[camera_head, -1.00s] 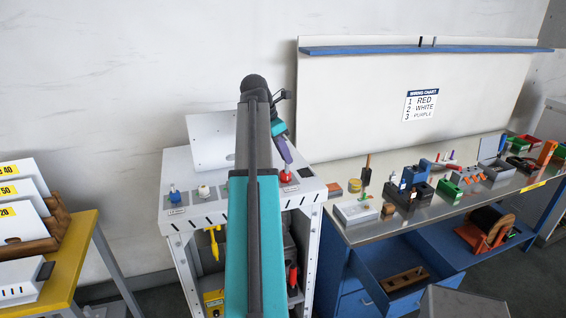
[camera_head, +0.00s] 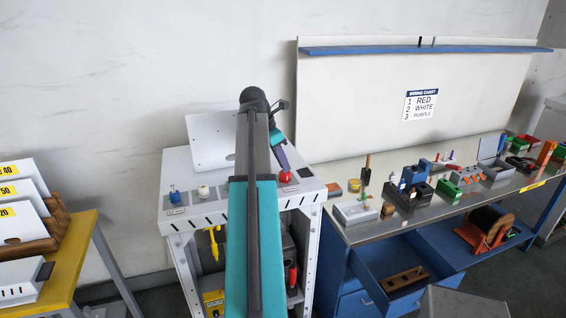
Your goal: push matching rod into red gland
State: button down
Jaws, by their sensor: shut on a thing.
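The red gland (camera_head: 286,177) stands near the right end of the white stand's top. My gripper (camera_head: 284,165) reaches down from the upper left, directly over the red gland, and its tip meets or nearly meets it. It is shut on a rod, which is too small and covered to make out clearly; a dark purple part shows just above the gland. I cannot tell how far the rod is in the gland. A blue gland (camera_head: 174,196) and a white gland (camera_head: 203,191) stand at the left of the same top. My arm hides the middle of it.
A white panel (camera_head: 207,143) rises behind the stand (camera_head: 185,212). A steel bench (camera_head: 350,233) at right carries several small parts and bins. A wiring chart (camera_head: 422,106) hangs behind it. A yellow table (camera_head: 75,250) with trays is at left.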

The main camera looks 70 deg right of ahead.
jog(key=shift+a+f, duration=0.25)
jog(key=shift+f, duration=0.5)
jog(key=c, duration=1.8)
grip_release()
jog(key=shift+f, duration=0.15)
jog(key=shift+d+r, duration=0.15)
jog(key=shift+r, duration=0.55)
jog(key=b+v, duration=0.4)
jog(key=v, duration=0.8)
jog(key=shift+d+r, duration=0.2)
jog(key=shift+r, duration=0.05)
jog(key=shift+s, duration=0.1)
